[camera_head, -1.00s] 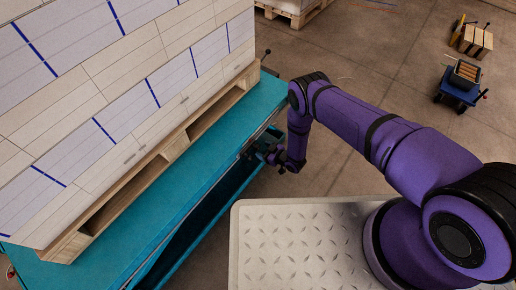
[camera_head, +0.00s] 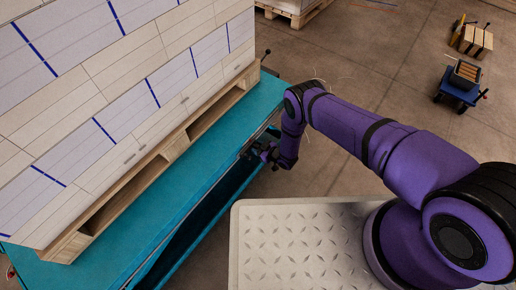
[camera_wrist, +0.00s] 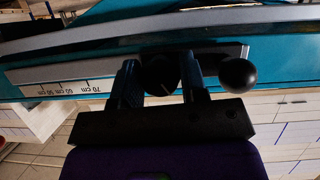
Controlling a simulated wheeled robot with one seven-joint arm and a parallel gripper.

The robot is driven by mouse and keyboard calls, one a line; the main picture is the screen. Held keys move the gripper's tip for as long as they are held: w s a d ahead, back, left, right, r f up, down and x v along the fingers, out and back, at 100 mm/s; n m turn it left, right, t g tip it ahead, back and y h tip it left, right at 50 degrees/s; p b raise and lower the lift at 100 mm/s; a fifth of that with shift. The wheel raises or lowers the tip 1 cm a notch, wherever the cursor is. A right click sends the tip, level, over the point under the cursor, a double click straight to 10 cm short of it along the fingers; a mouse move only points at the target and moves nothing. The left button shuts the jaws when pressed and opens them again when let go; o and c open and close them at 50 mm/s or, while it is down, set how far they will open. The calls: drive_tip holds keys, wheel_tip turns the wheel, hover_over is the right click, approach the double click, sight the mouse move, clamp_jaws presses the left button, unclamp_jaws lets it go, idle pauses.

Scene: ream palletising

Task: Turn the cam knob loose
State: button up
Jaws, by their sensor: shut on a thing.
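The dark round cam knob (camera_wrist: 160,76) sits between the two fingers of my gripper (camera_wrist: 161,68) in the wrist view. The fingers are shut on it, one at each side. A light line marks the knob's face. In the head view my gripper (camera_head: 264,152) is at the near side edge of the teal lift platform (camera_head: 205,180). The knob is too small and dark to make out there. A scale strip (camera_wrist: 65,88) with centimetre marks lies beside the knob on a grey rail.
A black ball (camera_wrist: 238,75) sticks out close to the right finger in the wrist view. A wooden pallet (camera_head: 175,150) stacked with wrapped reams (camera_head: 120,80) stands on the platform. Open floor (camera_head: 340,75) lies beyond my arm, with a blue cart (camera_head: 460,88) farther off.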

drive_tip(key=n+t+h, duration=0.1)
drive_tip(key=n+t, duration=0.1)
drive_tip(key=n, duration=0.2)
drive_tip(key=shift+s, duration=0.1)
drive_tip(key=n+t+h, duration=0.1)
drive_tip(key=n+t, duration=0.2)
drive_tip(key=n, duration=0.1)
idle(0.8)
drive_tip(key=shift+n, duration=0.3)
drive_tip(key=o, duration=0.9)
drive_tip(key=shift+o, duration=0.2)
drive_tip(key=v, duration=1)
drive_tip(key=shift+s+d, duration=0.15)
drive_tip(key=shift+s, duration=0.2)
